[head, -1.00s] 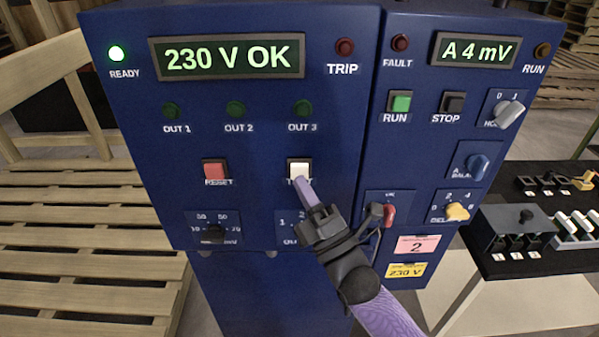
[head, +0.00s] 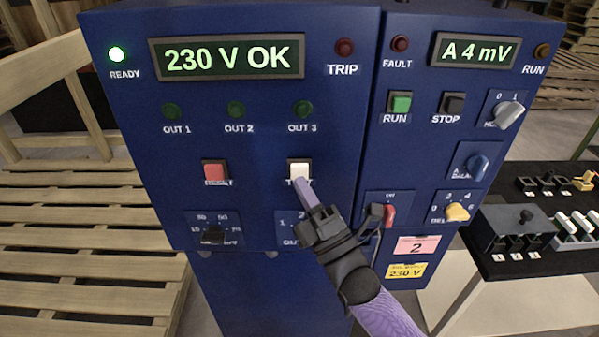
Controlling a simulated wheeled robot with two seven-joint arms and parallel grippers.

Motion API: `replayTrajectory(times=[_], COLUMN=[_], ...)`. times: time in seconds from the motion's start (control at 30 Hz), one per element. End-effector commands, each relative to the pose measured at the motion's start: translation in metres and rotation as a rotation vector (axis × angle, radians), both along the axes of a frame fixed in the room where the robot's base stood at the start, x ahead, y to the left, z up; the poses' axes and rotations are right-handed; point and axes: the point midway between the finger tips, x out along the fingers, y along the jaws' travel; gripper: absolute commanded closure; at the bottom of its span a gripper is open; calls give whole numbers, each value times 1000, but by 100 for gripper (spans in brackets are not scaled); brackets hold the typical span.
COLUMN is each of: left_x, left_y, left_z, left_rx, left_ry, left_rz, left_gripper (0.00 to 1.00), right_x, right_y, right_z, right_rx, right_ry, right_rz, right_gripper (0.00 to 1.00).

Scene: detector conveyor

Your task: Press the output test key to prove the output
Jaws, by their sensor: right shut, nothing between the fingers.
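The white output test key (head: 299,168) sits on the blue cabinet's left panel, its label partly covered by my gripper. My right gripper (head: 304,184) is shut and empty, its fingertips at the lower edge of the key; I cannot tell whether they touch it. The display (head: 228,57) reads "230 V OK". The green READY lamp (head: 116,54) is lit. The OUT 1 (head: 170,110), OUT 2 (head: 235,109) and OUT 3 (head: 302,108) lamps are dark green, and the TRIP lamp (head: 345,47) is dark red. The output selector below the key is mostly hidden by my gripper. My left gripper is not in view.
A red switch (head: 389,214) is close right of my gripper. The right panel has a green RUN key (head: 400,103) and STOP key (head: 453,104). Wooden pallets (head: 80,230) stand left.

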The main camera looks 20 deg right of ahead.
Motion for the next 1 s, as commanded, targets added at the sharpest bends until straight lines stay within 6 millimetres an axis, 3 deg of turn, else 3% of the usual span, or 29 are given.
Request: replayTrajectory(times=[1.0], left_x=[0], left_y=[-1], left_z=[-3], left_rx=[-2], left_ry=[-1], left_rz=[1], left_gripper=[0], right_x=[8], right_y=[-2], right_z=[0], right_rx=[0], right_ry=[0], right_rz=[0], right_gripper=[100])
